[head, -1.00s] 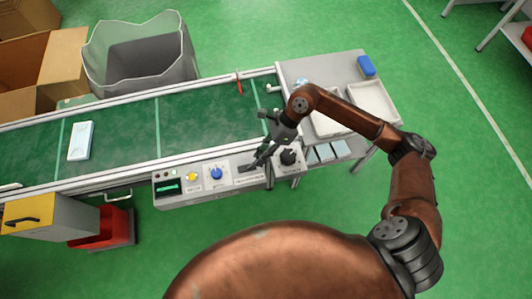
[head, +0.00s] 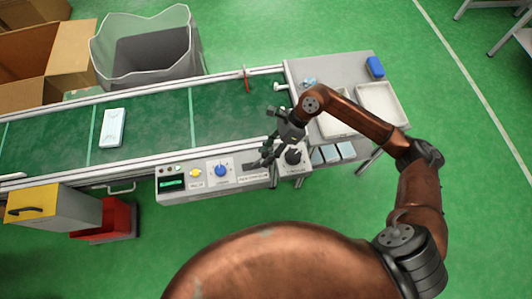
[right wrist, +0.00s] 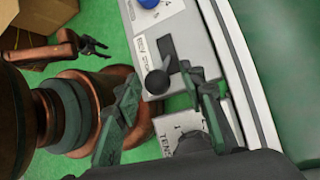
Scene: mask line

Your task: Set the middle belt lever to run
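The belt lever's black ball knob (right wrist: 158,82) shows in the right wrist view beside a dark slot (right wrist: 167,48) on the grey control panel (head: 165,196). In the head view my right gripper (head: 260,162) is over the panel's right part and largely hides the lever. In the right wrist view my right gripper (right wrist: 162,112) is open, with its two fingers apart on either side of the knob. I cannot tell whether either finger touches it. My left gripper (right wrist: 96,46) shows open and empty in the right wrist view; the head view does not show it.
The panel also has a yellow button (head: 196,173), a blue knob (head: 220,170) and a black dial (head: 293,157). A pale packet (head: 112,128) lies on the green belt (head: 160,124). A grey bin (head: 150,65) stands behind; a red bin (head: 119,218) is front left.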

